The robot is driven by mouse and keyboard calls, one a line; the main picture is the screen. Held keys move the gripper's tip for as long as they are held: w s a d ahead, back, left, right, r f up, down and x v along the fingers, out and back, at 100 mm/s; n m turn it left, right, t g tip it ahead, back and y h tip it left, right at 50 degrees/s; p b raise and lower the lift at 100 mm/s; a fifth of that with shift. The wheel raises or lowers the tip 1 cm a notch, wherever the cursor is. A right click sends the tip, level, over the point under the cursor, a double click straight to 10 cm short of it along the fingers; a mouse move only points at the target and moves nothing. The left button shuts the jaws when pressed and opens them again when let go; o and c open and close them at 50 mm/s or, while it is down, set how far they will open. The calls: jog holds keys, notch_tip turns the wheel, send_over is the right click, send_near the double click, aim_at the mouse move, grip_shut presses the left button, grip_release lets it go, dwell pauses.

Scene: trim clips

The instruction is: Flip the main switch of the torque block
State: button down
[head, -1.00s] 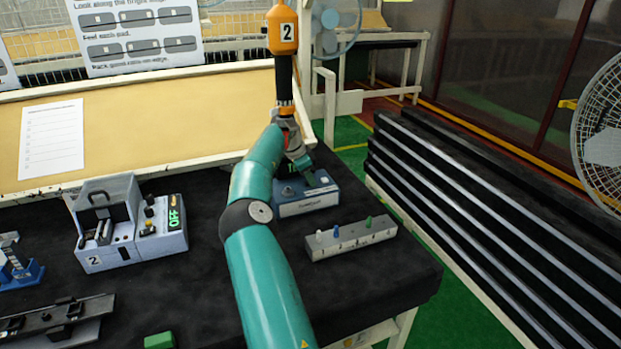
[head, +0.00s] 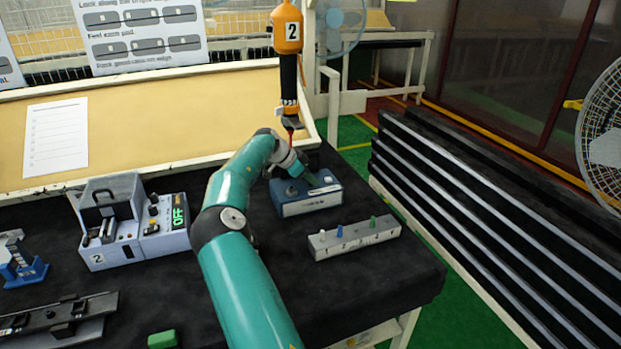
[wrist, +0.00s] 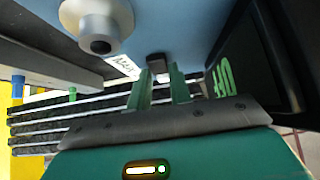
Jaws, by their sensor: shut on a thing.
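The torque block (head: 310,205) is a blue box on the black-covered bench, below the hanging orange screwdriver. In the wrist view its blue face (wrist: 185,25) fills the top, with a small black main switch (wrist: 156,62) beside a white label partly reading "MAIN". My gripper (wrist: 162,75) has its two green fingers at this switch, one on each side, shut on it. A round grey knob (wrist: 100,25) is to the left. A dark display with green characters (wrist: 222,78) is to the right, too cut off to read surely. In the head view my arm hides part of the block.
An orange screwdriver (head: 287,35) marked 2 hangs close above my wrist. A grey strip (head: 355,238) with white, blue and green pegs lies in front of the block. A grey unit (head: 105,252) with a green "OFF" display stands left. Bare bench lies between them.

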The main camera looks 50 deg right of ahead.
jog(key=c, duration=1.3)
grip_release()
jog(key=shift+d, duration=0.1)
jog(key=v, duration=1.3)
jog(key=shift+w+a+r, duration=0.1)
jog(key=shift+a+r, duration=0.2)
